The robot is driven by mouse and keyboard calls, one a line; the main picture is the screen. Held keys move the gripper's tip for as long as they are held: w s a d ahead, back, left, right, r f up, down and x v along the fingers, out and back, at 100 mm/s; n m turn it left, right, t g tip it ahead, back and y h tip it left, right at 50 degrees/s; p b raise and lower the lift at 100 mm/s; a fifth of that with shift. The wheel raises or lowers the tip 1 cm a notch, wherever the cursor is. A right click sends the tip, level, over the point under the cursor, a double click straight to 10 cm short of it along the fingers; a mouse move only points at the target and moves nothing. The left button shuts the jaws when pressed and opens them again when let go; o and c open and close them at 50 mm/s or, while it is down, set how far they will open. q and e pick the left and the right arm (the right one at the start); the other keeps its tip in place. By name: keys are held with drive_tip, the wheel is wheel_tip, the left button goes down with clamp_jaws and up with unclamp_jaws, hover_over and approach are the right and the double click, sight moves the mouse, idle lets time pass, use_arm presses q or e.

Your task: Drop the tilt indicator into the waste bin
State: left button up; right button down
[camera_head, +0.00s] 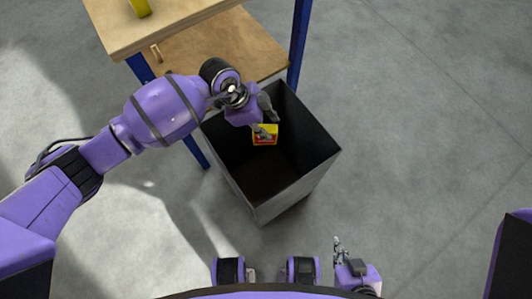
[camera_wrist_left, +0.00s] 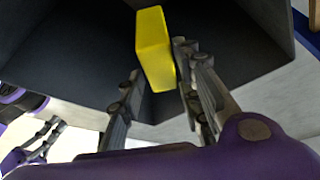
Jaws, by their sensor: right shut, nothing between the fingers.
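The tilt indicator (camera_head: 265,141), a small yellow box with a red label, is within the mouth of the dark, open-topped waste bin (camera_head: 325,153). My left gripper (camera_head: 272,130) is over the bin with its fingertips at the box. In the left wrist view, the yellow box (camera_wrist_left: 154,45) sits tilted between the fingertips of my left gripper (camera_wrist_left: 157,68), and the bin's dark inside (camera_wrist_left: 70,60) is behind it. The fingers look closed on the box's sides. My right gripper (camera_head: 338,243) is shut and empty near the bottom edge, away from the bin.
A wooden table (camera_head: 105,30) with blue legs and a lower shelf (camera_head: 225,50) stands beside the bin. Another yellow object (camera_head: 139,7) is on its top. The grey floor (camera_head: 430,130) right of the bin is clear.

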use_arm(q)
drive_tip(key=shift+o, duration=1.1)
drive_tip(key=v, duration=1.2)
